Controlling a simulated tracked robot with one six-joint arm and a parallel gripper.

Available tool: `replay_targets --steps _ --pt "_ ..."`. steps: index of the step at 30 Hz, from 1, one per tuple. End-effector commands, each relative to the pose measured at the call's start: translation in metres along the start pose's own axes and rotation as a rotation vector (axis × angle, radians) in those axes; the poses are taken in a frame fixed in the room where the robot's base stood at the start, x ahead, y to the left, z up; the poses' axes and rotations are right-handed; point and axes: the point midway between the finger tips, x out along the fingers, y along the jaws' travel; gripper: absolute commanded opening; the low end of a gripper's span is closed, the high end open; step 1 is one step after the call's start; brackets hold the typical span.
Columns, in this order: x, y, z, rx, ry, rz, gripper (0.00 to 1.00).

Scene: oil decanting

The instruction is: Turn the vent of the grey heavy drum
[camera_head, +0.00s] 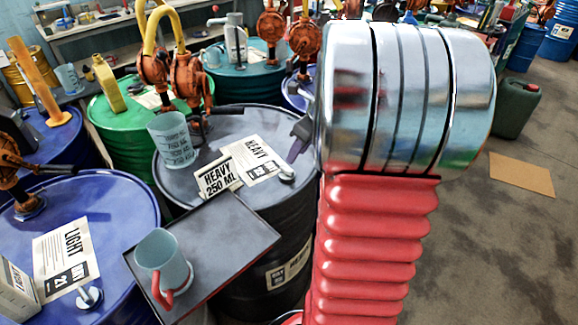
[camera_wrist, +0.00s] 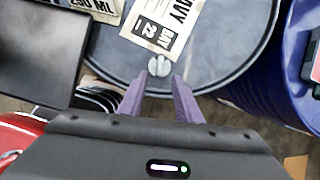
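The grey heavy drum (camera_head: 226,127) stands mid-left in the head view, with "HEAVY" labels on its lid. Its vent (camera_head: 287,174) is a small silver knob near the lid's edge. In the wrist view the vent (camera_wrist: 159,66) lies just beyond and between the fingertips, on the grey lid (camera_wrist: 215,55). My gripper (camera_wrist: 160,77) is open, with its two purple fingers apart and nothing held. In the head view one purple finger (camera_head: 297,150) shows above the vent; the rest of my gripper is mostly hidden behind my arm. Whether the fingers touch the vent I cannot tell.
A dark tray (camera_head: 225,233) with a mug (camera_head: 161,262) stands in front of the drum. A measuring jug (camera_head: 172,140) and a "HEAVY 250 ML" card (camera_head: 216,178) are on the lid. A blue "LIGHT" drum (camera_head: 120,205) stands left. Open floor lies right.

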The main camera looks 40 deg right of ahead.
Motion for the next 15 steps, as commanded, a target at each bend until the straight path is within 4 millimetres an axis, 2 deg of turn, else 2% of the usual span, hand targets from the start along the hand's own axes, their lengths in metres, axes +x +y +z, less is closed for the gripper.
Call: replay_targets --steps 9,15 --pt "0.050 0.001 0.000 0.000 0.002 0.003 0.31" --pt "0.073 0.000 0.000 0.000 0.001 0.001 0.31"
